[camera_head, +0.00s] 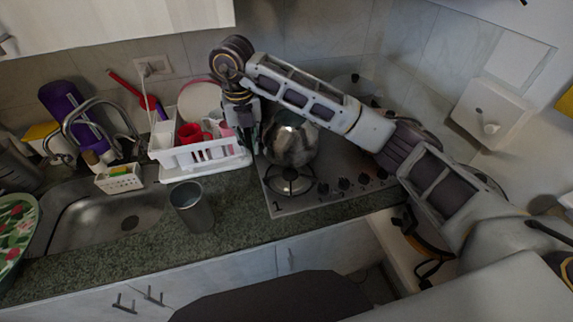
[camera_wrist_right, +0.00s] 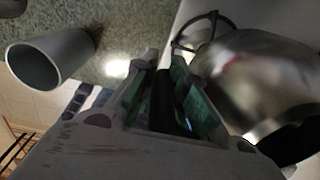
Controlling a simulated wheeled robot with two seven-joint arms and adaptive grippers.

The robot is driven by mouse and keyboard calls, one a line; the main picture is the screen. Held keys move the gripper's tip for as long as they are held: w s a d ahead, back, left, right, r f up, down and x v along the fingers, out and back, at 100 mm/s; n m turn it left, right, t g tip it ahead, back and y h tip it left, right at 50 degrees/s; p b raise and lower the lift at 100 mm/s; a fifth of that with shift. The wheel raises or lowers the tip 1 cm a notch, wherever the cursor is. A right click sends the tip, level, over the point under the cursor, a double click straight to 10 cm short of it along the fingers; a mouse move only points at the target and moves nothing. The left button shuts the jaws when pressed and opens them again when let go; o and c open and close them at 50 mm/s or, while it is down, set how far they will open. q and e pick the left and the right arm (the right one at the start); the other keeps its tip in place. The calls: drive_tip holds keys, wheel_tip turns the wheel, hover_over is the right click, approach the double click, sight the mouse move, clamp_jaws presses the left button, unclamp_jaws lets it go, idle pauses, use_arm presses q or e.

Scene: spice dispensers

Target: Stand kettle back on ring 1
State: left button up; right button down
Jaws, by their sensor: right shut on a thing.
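The shiny metal kettle (camera_head: 291,142) is over the left side of the hob, behind the bare front-left ring (camera_head: 290,182). It also shows large at the right of the wrist view (camera_wrist_right: 258,75). I cannot tell whether it rests on the hob or hangs above it. My right gripper (camera_head: 249,138) is at the kettle's left side. In the wrist view its green-padded fingers (camera_wrist_right: 172,100) are closed around a dark piece, apparently the kettle's handle. My left gripper is not in view.
A grey cup (camera_head: 192,207) stands on the counter left of the hob (camera_head: 325,190). A white dish rack (camera_head: 205,155) with red cups is close to the gripper's left. The sink (camera_head: 95,220) is farther left.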

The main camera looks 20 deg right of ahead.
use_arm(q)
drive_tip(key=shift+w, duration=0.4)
use_arm(e)
drive_tip(key=shift+w+r, duration=0.1)
drive_tip(key=shift+w, duration=0.2)
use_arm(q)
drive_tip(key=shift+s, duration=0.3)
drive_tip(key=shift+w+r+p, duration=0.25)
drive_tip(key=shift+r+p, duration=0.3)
use_arm(e)
wheel_tip(320, 180, down, 6)
drive_tip(key=shift+f, duration=0.2)
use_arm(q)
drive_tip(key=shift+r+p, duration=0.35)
use_arm(e)
wheel_tip(320, 180, down, 4)
drive_tip(key=shift+r, duration=0.25)
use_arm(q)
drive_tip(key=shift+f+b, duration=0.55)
use_arm(e)
drive_tip(key=shift+f, duration=0.6)
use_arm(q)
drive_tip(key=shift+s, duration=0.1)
use_arm(e)
drive_tip(key=c, duration=1.5)
unclamp_jaws()
drive_tip(key=shift+s, duration=0.1)
drive_tip(key=shift+o, duration=0.2)
